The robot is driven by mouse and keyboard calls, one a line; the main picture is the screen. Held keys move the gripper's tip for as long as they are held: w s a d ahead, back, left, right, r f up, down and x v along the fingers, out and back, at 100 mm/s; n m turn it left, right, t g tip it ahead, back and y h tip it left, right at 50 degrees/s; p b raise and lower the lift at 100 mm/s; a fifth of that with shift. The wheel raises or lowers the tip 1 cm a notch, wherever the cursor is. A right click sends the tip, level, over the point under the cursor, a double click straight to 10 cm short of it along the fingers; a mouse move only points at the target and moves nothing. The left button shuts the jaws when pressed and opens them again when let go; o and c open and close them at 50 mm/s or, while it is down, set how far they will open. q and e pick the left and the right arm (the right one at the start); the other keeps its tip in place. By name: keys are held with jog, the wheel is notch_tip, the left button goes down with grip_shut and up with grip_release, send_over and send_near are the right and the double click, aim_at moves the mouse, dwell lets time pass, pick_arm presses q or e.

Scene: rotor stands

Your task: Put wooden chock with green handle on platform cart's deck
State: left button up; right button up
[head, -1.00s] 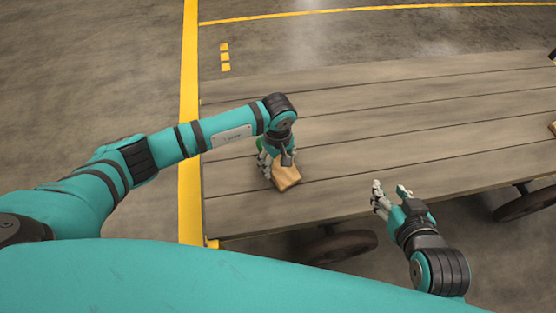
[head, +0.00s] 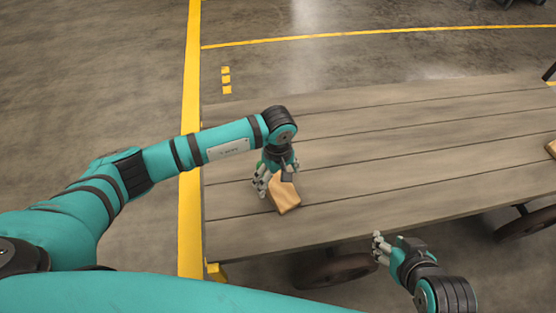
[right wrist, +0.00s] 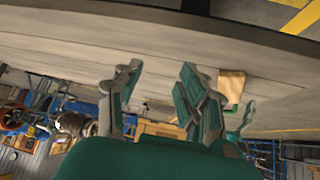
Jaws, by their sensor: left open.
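The wooden chock (head: 286,197) sits on the plank deck of the platform cart (head: 380,160), near its front left part. A bit of its green handle (head: 259,165) shows beside my left gripper (head: 275,182), which hides most of it. The left gripper is open, its fingers apart around the handle area just over the chock; I cannot tell whether they touch it. My right gripper (head: 388,251) is open and empty in front of the cart's near edge. In the right wrist view, the chock (right wrist: 231,84) with a green part shows beyond the right fingers.
Another wooden block (head: 551,148) is partly in view at the deck's right. Dark wheels (head: 335,268) show under the cart's near edge. A yellow floor line (head: 190,130) runs along the cart's left end. Most of the deck is clear.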

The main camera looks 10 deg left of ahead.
aim_at(278, 182)
pick_arm(q)
notch_tip(278, 182, up, 8)
jog(key=p, duration=0.1)
pick_arm(e)
jog(key=s+d+f+g+h, duration=0.1)
jog(key=s+d+f+g, duration=0.1)
jog(key=s+g, duration=0.2)
jog(key=s, duration=0.3)
jog(key=shift+s+d, duration=0.2)
jog(key=shift+s, duration=0.05)
